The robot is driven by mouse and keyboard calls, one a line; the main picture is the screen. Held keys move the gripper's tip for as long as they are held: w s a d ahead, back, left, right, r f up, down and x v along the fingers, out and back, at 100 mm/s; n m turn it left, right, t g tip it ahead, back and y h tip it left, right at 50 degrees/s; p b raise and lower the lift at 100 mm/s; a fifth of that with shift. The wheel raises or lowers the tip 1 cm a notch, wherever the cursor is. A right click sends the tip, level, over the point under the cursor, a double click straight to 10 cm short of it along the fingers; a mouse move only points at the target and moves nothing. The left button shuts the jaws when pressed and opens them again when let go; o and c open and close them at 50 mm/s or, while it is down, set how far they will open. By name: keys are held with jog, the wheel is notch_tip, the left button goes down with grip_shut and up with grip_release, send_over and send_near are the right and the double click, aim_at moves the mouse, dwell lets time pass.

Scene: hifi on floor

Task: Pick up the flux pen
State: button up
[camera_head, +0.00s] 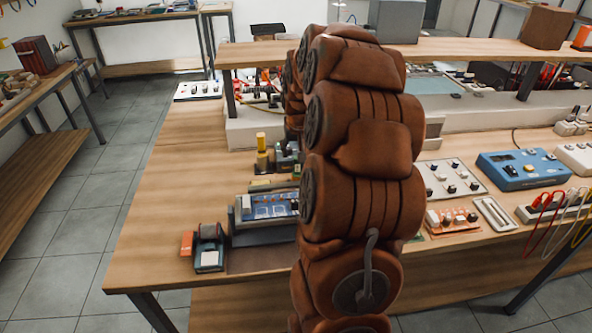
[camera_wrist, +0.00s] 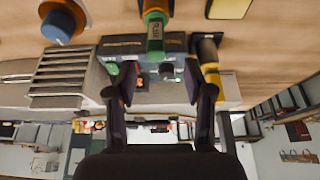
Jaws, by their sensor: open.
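In the wrist view, the flux pen (camera_wrist: 155,32) is a green stick with an orange part at the picture's top edge and lettering on its side. It stands out from a dark boxy holder or device (camera_wrist: 140,50) near the picture's top middle. My gripper (camera_wrist: 159,82) is open, its two dark fingers spread left and right below the pen in the picture. Nothing shows between the fingertips as held. In the head view my arm covers the gripper, and I cannot make out the pen there.
In the wrist view, a yellow and black cylinder (camera_wrist: 209,62) stands close by the right finger. A grey vented box (camera_wrist: 62,78) and a blue-orange round thing (camera_wrist: 62,20) are at left.

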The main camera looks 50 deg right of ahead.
aim_at(297, 170)
jog(key=shift+d+f+p, duration=0.1)
jog(key=shift+f+p, duration=0.25)
jog(key=shift+f, duration=0.15)
jog(key=shift+p+x, duration=0.6)
jog(key=shift+x, duration=1.45)
jog(key=shift+s, duration=0.1)
grip_shut()
